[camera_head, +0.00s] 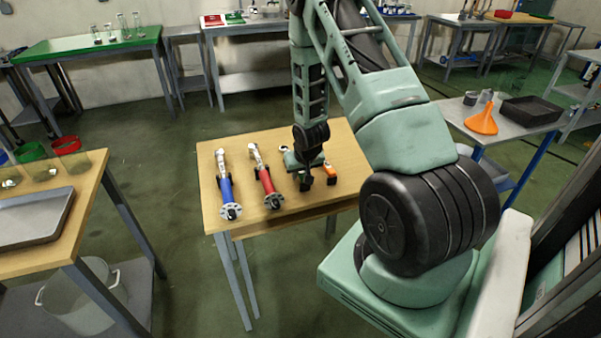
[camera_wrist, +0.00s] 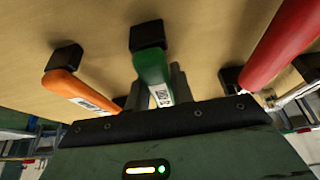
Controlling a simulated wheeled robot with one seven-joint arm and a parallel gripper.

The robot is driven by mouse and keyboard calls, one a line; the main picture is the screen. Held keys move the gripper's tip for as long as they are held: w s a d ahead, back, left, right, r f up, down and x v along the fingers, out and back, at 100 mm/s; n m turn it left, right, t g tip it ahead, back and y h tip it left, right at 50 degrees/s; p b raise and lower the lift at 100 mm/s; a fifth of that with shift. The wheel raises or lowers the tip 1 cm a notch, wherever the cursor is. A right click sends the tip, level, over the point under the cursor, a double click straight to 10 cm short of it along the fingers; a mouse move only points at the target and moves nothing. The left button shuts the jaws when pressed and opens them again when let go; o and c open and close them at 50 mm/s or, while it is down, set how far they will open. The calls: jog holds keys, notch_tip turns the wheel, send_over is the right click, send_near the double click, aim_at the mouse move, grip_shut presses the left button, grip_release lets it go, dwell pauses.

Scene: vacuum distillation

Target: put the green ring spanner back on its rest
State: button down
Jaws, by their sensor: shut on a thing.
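The green ring spanner (camera_wrist: 152,68) shows in the wrist view as a green handle with a white label, between the dark fingers of my gripper (camera_wrist: 158,84). My gripper is shut on it. A black block (camera_wrist: 147,35) is at the handle's far end; I cannot tell whether the handle rests on it or hangs just above. The spanner's other end is hidden by my gripper body. In the head view my gripper (camera_head: 305,180) is low over the wooden table, and the green spanner cannot be made out there.
An orange-handled tool (camera_wrist: 80,90) lies left of the green one in the wrist view, a red-handled one (camera_wrist: 285,45) to the right. In the head view a blue-handled tool (camera_head: 225,190) lies farther left on the wooden table (camera_head: 225,150). Gaps between the tools are narrow.

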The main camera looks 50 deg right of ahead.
jog(key=shift+f, duration=0.2)
jog(key=c, duration=1.1)
grip_release()
jog(key=shift+r, duration=0.1)
jog(key=v, duration=1.7)
jog(key=shift+r, duration=0.1)
